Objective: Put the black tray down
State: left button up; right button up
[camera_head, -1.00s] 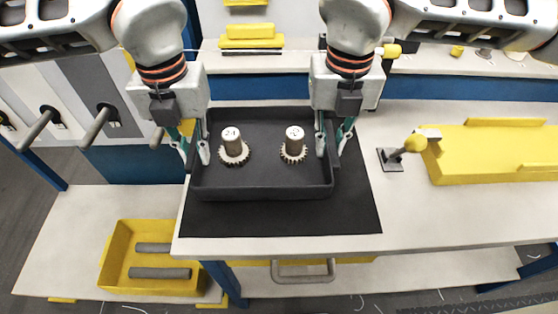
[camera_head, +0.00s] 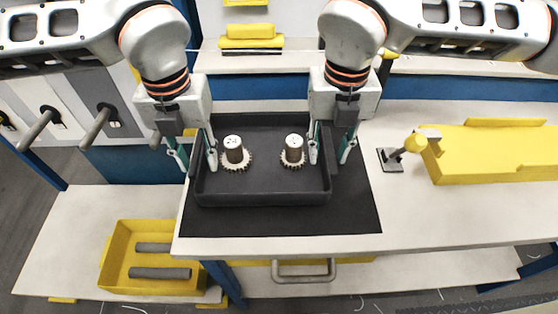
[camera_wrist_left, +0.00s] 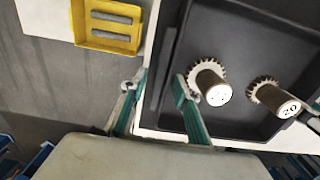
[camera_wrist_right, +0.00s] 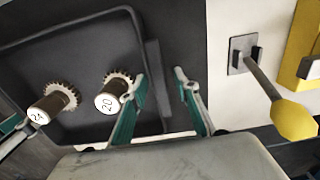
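The black tray (camera_head: 262,190) lies level on the black mat (camera_head: 290,222) at the table's front left. It holds two pale toothed gears on cylinders, a left one (camera_head: 234,152) and a right one (camera_head: 293,151). My left gripper (camera_head: 195,157) is open, with one finger outside and one inside the tray's left wall; a gap shows between its fingers in the left wrist view (camera_wrist_left: 157,88). My right gripper (camera_head: 331,152) is open astride the right wall, also with parted fingers in the right wrist view (camera_wrist_right: 160,82). Neither gripper visibly pinches the wall.
A yellow-knobbed lever (camera_head: 408,147) stands right of the mat, beside a large yellow tray (camera_head: 480,172). A yellow bin (camera_head: 118,272) with grey bars sits on a lower shelf at the front left. White tabletop (camera_head: 420,215) is clear right of the mat.

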jog(key=shift+r, duration=0.1)
pick_arm(q)
notch_tip(320, 180, up, 12)
pick_arm(e)
notch_tip(320, 180, up, 12)
dwell(0.8)
dwell(0.4)
